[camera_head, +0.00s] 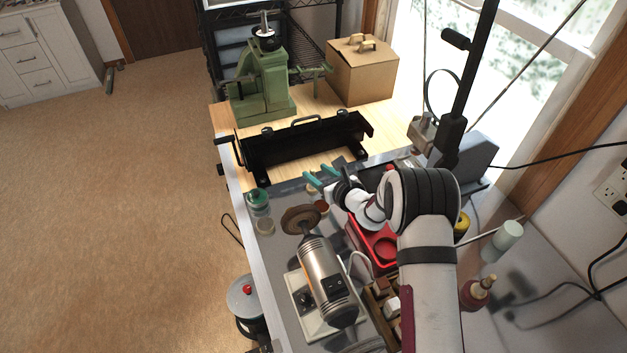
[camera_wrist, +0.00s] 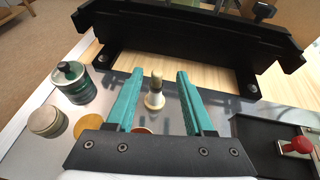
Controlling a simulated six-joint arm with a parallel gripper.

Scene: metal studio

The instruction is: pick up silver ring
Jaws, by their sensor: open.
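My gripper (camera_head: 316,179) is open, its two teal fingers apart and empty above the metal bench top. In the wrist view the gripper (camera_wrist: 154,84) has a small cream cone-shaped stand (camera_wrist: 155,100) showing between its fingers. A darker band sits near the top of this stand; it may be the silver ring, but it is too small to tell. The fingers do not visibly touch the stand. I cannot make out the ring or the stand in the head view.
A green jar (camera_wrist: 75,85), a tan tin (camera_wrist: 46,121) and an orange disc (camera_wrist: 88,125) are left of the fingers. A long black metal frame (camera_head: 305,142) lies beyond. A polishing motor (camera_head: 327,280) and a red tray (camera_head: 377,246) are nearer. A black tray (camera_wrist: 268,145) is at right.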

